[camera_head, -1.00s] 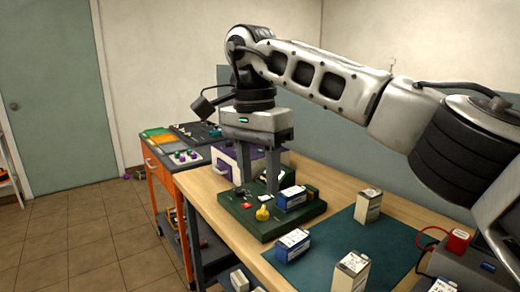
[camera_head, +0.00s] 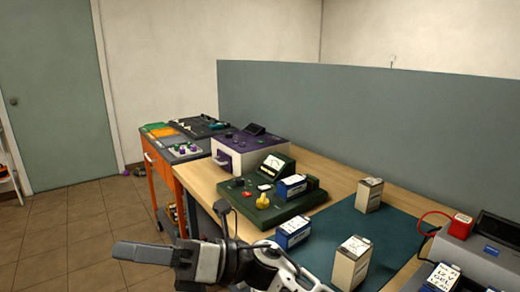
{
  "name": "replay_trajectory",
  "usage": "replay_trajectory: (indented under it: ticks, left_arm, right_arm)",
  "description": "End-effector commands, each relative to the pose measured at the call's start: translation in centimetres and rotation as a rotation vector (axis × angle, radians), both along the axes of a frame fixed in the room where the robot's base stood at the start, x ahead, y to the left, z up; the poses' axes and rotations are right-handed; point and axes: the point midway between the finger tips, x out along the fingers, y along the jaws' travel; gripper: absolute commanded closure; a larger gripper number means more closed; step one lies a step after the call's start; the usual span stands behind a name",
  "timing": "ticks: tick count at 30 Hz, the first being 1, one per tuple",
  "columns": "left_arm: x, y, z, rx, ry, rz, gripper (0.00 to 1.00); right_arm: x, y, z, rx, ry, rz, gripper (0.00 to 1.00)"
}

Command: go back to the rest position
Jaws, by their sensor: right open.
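My right gripper (camera_head: 130,249) is low in the picture, in front of the bench's near edge. It is seen side-on, its dark fingers pointing left, open, with nothing seen held. Part of my right arm shows behind it at the bottom. The green tester (camera_head: 262,214) with a yellow knob and a meter stands on the wooden bench. A blue and white battery (camera_head: 291,187) sits on the tester's right part. My gripper is apart from both. My left gripper is out of view.
A blue battery (camera_head: 292,232) and two cream batteries (camera_head: 369,195) (camera_head: 351,263) stand on or by the teal mat (camera_head: 399,225). A purple and white box (camera_head: 249,152) is behind the tester. A grey device (camera_head: 475,250) is at right. Floor at left is clear.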

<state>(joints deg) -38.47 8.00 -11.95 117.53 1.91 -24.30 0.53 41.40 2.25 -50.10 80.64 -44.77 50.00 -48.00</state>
Motion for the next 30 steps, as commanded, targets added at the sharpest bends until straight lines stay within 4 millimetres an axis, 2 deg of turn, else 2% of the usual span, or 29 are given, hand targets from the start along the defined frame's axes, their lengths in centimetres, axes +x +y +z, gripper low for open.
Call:
replay_trajectory:
  ticks: [1,5,8,11,14,15,18,21,25,30]
  left_arm:
    - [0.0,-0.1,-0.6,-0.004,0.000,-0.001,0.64]
    - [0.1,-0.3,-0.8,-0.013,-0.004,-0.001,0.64]
    - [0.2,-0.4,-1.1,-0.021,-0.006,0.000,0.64]
    - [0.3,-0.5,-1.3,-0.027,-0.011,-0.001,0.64]
    - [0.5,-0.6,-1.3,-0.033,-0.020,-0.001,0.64]
    - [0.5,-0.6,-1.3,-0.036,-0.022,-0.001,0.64]
    - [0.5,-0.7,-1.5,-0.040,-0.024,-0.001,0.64]
    - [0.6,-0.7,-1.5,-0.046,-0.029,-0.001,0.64]
    - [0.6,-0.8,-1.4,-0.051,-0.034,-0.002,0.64]
    - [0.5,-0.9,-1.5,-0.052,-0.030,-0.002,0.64]
  right_arm:
    - [0.8,-1.4,-1.2,0.080,0.206,-0.065,0.56]
    - [4.0,-6.3,-4.6,0.266,0.726,-0.214,0.56]
    - [5.5,-11.1,-9.5,0.406,1.122,-0.317,0.56]
    - [5.5,-16.0,-15.4,0.544,1.490,-0.408,0.56]
    - [3.8,-20.3,-21.4,0.675,1.817,-0.487,0.56]
    - [2.7,-22.0,-23.7,0.727,1.937,-0.517,0.56]
    - [-0.8,-25.5,-28.7,0.852,2.208,-0.590,0.56]
    - [-4.4,-28.1,-32.4,0.958,2.417,-0.651,0.56]
    - [-8.0,-29.9,-34.9,1.055,2.589,-0.703,0.56]
    - [-9.6,-30.7,-35.8,1.100,2.663,-0.727,0.56]
